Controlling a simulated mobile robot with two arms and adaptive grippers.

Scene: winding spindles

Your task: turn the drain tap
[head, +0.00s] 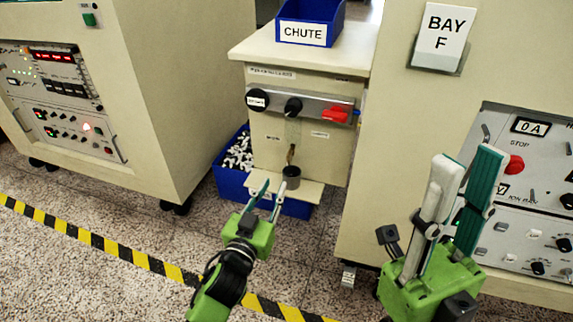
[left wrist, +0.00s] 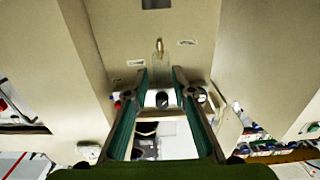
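A cream dispenser cabinet (head: 265,140) carries a grey rail with two black knobs (head: 293,107) and a red handle (head: 336,115). Below hangs a small brass outlet (head: 291,156) on a clear tube, above a dark cup (head: 291,177). Labels are too small to read, so I cannot tell which part is the drain tap. My left gripper (head: 271,187) is open and empty in front of the cabinet, below the rail. The left wrist view shows the brass outlet (left wrist: 160,46), red handle (left wrist: 118,104) and middle knob (left wrist: 163,99) upside down. My right gripper (head: 468,162) is open and empty, far right.
A blue CHUTE bin (head: 309,18) stands on the cabinet top. A blue crate (head: 232,182) of small white parts sits low beside and under the shelf. Cream machines flank it, with BAY F (head: 442,38) on the right. Striped floor tape (head: 90,238) crosses the front.

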